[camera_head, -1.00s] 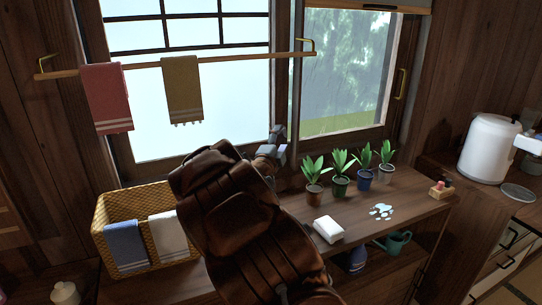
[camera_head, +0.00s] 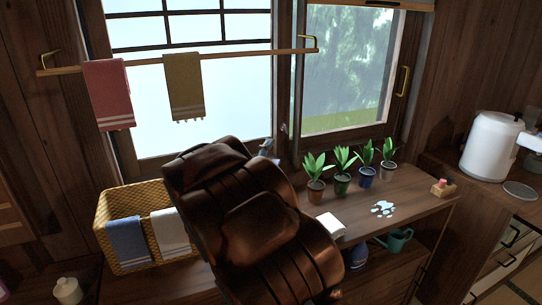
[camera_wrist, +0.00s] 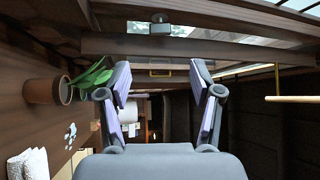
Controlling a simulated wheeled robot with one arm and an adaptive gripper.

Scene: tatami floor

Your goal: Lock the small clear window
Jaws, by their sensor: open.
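The small clear window (camera_head: 345,75) is the right-hand pane, with trees and grass behind it. Its right stile has a brass handle (camera_head: 402,82), which also shows in the wrist view (camera_wrist: 160,72). A small grey latch (camera_head: 284,128) sits on the stile between the panes. A grey fitting, likely this latch, shows ahead and above in the wrist view (camera_wrist: 160,26); its lock state is unclear. My gripper (camera_wrist: 160,104) is open and empty, its fingers apart from the latch. In the head view, my arm hides most of it; a grey bit (camera_head: 265,146) shows near the frame.
Several potted plants (camera_head: 341,181) line the sill side of the wooden counter (camera_head: 414,209); one pot (camera_wrist: 42,91) is close on the left in the wrist view. A towel rod (camera_head: 235,55) crosses the left pane.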

